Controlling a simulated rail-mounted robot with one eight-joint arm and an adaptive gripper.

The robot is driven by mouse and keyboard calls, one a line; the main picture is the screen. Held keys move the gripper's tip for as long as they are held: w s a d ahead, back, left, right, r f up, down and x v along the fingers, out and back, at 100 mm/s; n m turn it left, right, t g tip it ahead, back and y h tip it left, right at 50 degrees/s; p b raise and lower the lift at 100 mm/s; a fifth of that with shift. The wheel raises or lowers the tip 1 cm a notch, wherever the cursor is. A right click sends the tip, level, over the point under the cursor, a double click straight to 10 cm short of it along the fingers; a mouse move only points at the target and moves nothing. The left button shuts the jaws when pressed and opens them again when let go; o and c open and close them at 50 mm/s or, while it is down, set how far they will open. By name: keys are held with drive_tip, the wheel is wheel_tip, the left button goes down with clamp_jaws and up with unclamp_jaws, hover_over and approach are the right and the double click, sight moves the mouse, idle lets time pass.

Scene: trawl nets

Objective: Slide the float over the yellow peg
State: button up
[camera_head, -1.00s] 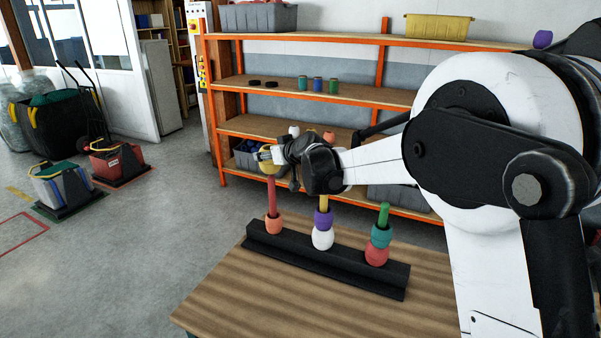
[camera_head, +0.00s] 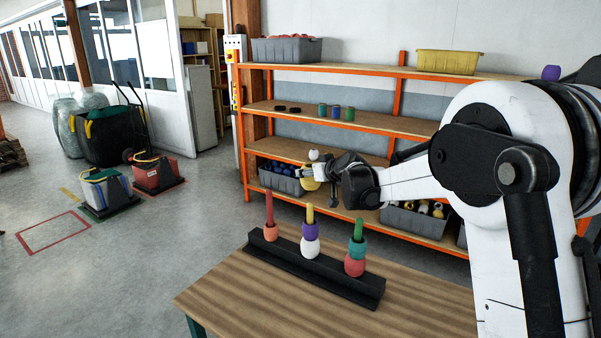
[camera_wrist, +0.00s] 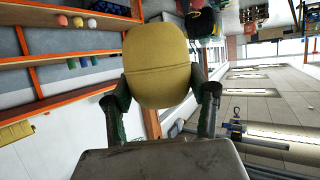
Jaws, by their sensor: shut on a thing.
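My gripper (camera_wrist: 161,100) is shut on a yellow float (camera_wrist: 157,62), which fills the space between its two fingers in the wrist view. In the head view the yellow float (camera_head: 310,178) shows small at the end of my arm, above and behind the pegs and apart from them. The yellow peg (camera_head: 310,213) is the middle one of three on a black rack (camera_head: 320,274). A purple float (camera_head: 310,231) sits on it above a white float (camera_head: 310,248). The top of the yellow peg sticks out bare.
The red peg (camera_head: 269,207) carries an orange float (camera_head: 270,233). The green peg (camera_head: 358,229) carries a teal float (camera_head: 357,248) above a red one (camera_head: 354,266). The rack stands on a wooden table (camera_head: 235,300). An orange shelf unit (camera_head: 400,77) with bins stands behind.

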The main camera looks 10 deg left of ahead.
sight(311, 183)
drive_tip(key=shift+f+b, duration=0.85)
drive_tip(key=shift+f, duration=1.45)
drive_tip(key=shift+f+b, duration=2.45)
drive_tip(key=shift+f, duration=0.7)
drive_tip(key=o, duration=1.3)
drive_tip(key=v, duration=1.2)
